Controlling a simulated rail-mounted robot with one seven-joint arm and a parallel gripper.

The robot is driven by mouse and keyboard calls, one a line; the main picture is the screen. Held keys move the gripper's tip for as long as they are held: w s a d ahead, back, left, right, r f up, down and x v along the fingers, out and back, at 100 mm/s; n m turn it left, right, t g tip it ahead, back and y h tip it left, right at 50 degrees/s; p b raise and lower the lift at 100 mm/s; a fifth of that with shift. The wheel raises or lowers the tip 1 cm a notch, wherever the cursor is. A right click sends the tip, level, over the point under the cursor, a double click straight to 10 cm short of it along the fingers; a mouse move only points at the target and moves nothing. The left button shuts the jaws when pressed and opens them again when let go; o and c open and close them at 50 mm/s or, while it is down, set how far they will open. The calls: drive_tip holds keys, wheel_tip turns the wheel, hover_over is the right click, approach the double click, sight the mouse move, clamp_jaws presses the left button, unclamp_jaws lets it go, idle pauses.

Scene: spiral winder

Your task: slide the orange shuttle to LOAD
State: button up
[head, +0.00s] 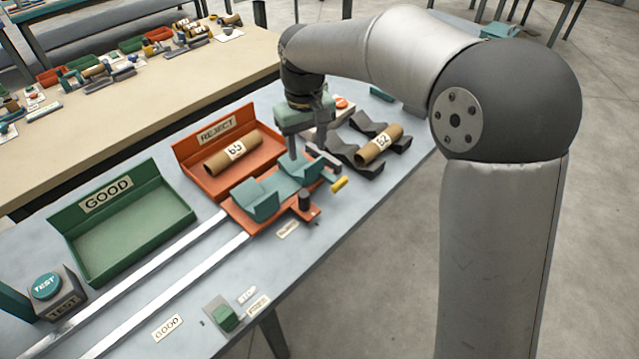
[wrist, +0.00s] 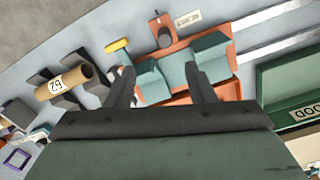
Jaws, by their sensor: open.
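The orange shuttle (head: 238,217) sits on two pale rails, beside the REJECT bin, carrying teal cradle blocks (head: 258,199). A dark round knob (head: 306,199) stands at its front edge, and a yellow-ended handle (head: 339,184) sticks out on its right. In the wrist view the shuttle (wrist: 228,90) shows beneath the cradle blocks. My gripper (wrist: 160,70) is open, its fingers spread over the teal blocks; I cannot tell whether they touch. In the head view my gripper (head: 296,150) hangs above the shuttle's back side. I can read no LOAD label.
The orange REJECT bin (head: 186,150) holds a tube marked 63. The green GOOD bin (head: 180,212) is empty. A tube (head: 378,146) marked 62 rests on dark cradles to the right. The rails (head: 160,270) run clear toward the lower left, past a TEST button (head: 47,285).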

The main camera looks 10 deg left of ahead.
sight(304, 194)
drive_tip(key=f, duration=0.6)
drive_tip(key=a+f+p, duration=0.1)
drive_tip(key=f, duration=0.5)
drive_tip(key=f+p, duration=0.1)
drive_tip(key=f, duration=0.5)
drive_tip(key=shift+w+a, duration=0.2)
drive_tip(key=shift+w, duration=0.05)
clamp_jaws()
